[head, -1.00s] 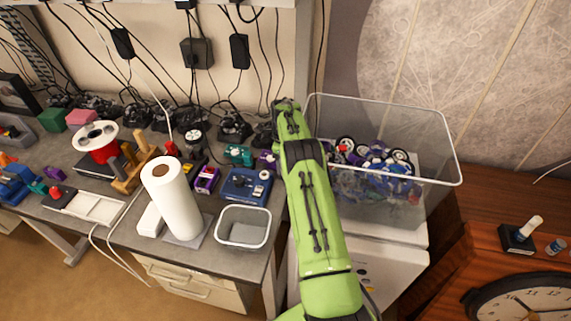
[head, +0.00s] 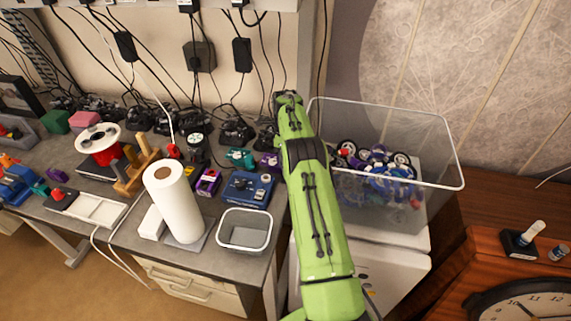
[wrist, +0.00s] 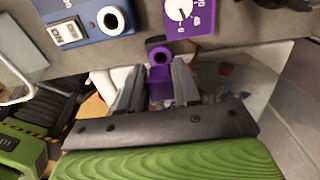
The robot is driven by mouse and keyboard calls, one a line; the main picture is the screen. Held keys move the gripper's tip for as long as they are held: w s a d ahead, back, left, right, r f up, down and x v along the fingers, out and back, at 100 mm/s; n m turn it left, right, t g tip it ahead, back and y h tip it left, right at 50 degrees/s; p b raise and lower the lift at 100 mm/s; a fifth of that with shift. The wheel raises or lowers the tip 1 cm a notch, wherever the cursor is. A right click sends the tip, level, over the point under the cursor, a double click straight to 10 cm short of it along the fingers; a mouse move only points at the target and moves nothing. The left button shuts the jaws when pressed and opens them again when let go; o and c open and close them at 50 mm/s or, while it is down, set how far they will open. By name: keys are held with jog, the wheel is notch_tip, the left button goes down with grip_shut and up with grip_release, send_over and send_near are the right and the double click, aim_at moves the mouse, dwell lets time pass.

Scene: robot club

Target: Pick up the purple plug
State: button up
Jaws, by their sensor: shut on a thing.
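The purple plug (wrist: 160,76) stands between the two grey fingers of my gripper (wrist: 158,84) in the wrist view. It has a round dark opening at its top end. The fingers are shut on it, one on each side. In the head view my green arm reaches toward the back of the bench, and my gripper and the plug cannot be made out there.
A blue box (wrist: 90,18) with a switch and a purple box (wrist: 188,14) with a dial lie close to the plug. A clear bin of wheeled parts (head: 440,184) stands right of my arm. A paper roll (head: 176,208) and an empty grey bin (head: 244,237) are left.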

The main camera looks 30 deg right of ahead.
notch_tip(320, 180, up, 14)
jog(key=p, duration=0.7)
jog(key=shift+p, duration=0.4)
jog(key=o, duration=0.3)
jog(key=shift+c, duration=1.3)
